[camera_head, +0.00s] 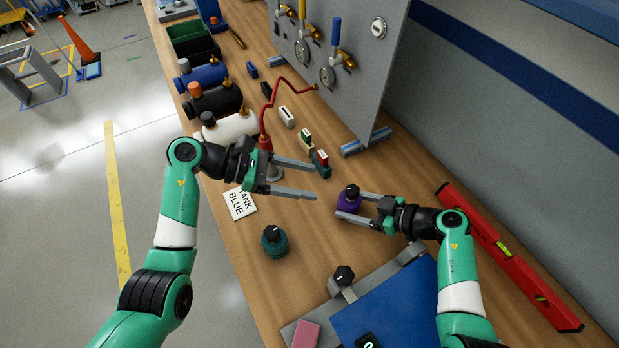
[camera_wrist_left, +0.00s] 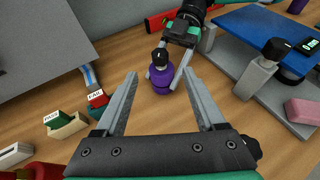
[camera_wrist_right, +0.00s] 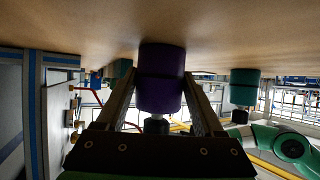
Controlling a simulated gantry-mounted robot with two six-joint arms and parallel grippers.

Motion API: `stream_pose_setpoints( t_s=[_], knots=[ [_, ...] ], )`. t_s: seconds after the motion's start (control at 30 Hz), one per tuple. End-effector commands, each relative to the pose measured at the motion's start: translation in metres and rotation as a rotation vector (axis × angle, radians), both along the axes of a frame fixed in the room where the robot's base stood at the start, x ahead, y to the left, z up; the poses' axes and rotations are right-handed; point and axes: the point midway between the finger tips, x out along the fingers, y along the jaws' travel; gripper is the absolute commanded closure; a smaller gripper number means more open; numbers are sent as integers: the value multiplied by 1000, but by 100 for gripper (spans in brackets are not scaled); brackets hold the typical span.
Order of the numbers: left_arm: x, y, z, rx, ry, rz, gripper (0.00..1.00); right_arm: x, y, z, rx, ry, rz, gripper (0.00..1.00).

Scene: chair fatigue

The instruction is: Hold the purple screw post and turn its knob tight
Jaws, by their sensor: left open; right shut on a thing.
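The purple screw post (camera_head: 348,202) stands upright on the wooden bench, with a black knob (camera_head: 352,190) on top. My right gripper (camera_head: 352,207) is shut on the purple body from the right; both fingers flank it in the right wrist view, around the purple post (camera_wrist_right: 161,85). My left gripper (camera_head: 316,182) is open and empty, to the left of the post and apart from it. In the left wrist view, the post (camera_wrist_left: 161,78) and its knob (camera_wrist_left: 160,57) stand beyond and between my left gripper's spread fingers (camera_wrist_left: 165,95).
A teal post (camera_head: 275,241) with a dark knob stands nearer. A blue board (camera_head: 385,310) on a grey base lies in front. A red level (camera_head: 510,260) lies at right. Small labelled blocks (camera_head: 320,163) and a "TANK BLUE" card (camera_head: 240,203) are near my left gripper.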

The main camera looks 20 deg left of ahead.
Motion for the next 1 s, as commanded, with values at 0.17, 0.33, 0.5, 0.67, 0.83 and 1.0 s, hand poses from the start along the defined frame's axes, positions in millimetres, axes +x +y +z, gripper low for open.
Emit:
stream_pose_setpoints(
  t_s=[0.17, 0.33, 0.5, 0.67, 0.83, 1.0],
  knots=[
    [2, 0, 0, -12, 38, 24, 28, 0, 0, 0, 0, 0, 1, 62],
    [16, 9, 20, -4, 67, 203, 28, 0, 0, 0, 0, 0, 0, 62],
    [5, 6, 27, -11, 30, 363, 28, 0, 0, 0, 1, 0, 0, 62],
    [-20, -6, 21, -9, -23, 420, 28, 0, 0, 0, 1, 0, 0, 62],
    [-38, -18, 1, -1, -2, 401, 28, 0, 0, 0, 0, 0, 0, 62],
    [-37, -23, -2, -2, 0, 394, 28, 0, 0, 0, 0, 0, 0, 62]
  ],
)
